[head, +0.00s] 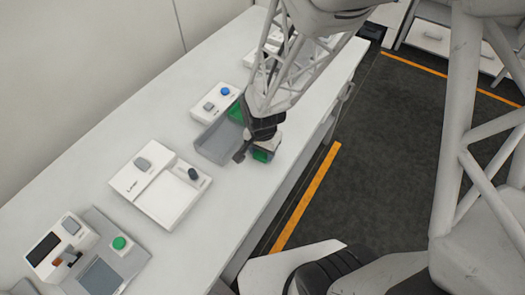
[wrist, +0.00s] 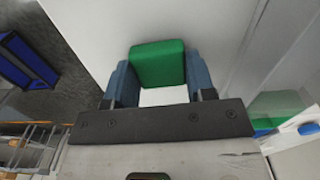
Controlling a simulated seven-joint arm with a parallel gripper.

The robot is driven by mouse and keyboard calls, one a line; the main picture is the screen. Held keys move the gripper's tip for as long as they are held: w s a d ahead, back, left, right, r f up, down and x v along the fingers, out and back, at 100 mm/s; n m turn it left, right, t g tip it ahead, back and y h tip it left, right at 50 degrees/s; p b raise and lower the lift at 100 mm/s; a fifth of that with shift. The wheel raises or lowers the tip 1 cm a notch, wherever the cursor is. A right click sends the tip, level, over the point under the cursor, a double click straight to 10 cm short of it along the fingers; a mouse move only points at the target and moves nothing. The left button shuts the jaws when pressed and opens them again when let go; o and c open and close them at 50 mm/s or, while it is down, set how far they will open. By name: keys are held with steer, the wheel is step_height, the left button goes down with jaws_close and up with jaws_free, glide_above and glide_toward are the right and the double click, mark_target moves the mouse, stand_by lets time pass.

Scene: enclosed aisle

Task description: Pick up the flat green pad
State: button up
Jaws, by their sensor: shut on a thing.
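The flat green pad (wrist: 157,62) is between the two blue-grey fingers of my gripper (wrist: 158,80) in the wrist view. One finger lies along each side of it, and my gripper is shut on it. In the head view only a small part of the green pad (head: 261,155) shows beneath my gripper (head: 258,146), which hides the rest. Both are over the white table near its front edge, just right of a grey tray. Whether the pad touches the table top is not clear.
The grey tray (head: 215,143) has another green piece (head: 237,113) at its far end. A white box with a blue button (head: 225,90) stands behind it. A white device (head: 160,190) and a panel with a green button (head: 119,243) lie nearer on the table (head: 215,225).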

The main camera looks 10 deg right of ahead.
steer(key=shift+r, duration=0.4)
steer(key=shift+s+r, duration=0.2)
steer(key=shift+r, duration=0.35)
steer(key=shift+s+r, duration=0.2)
steer(key=shift+r, duration=0.35)
steer(key=s+d+r, duration=0.1)
steer(key=s+d, duration=0.1)
steer(key=s, duration=1.3)
steer(key=shift+d+r, duration=0.15)
steer(key=m, duration=0.1)
glide_toward(264, 155)
steer(key=w+a+r, duration=0.1)
steer(key=w, duration=0.7)
steer(key=w+a+r, duration=0.1)
steer(key=w+a, duration=0.1)
steer(key=w, duration=0.7)
steer(key=shift+r, duration=0.35)
steer(key=shift+w, duration=0.1)
steer(key=shift+f, duration=0.2)
steer(key=shift+f, duration=3.8)
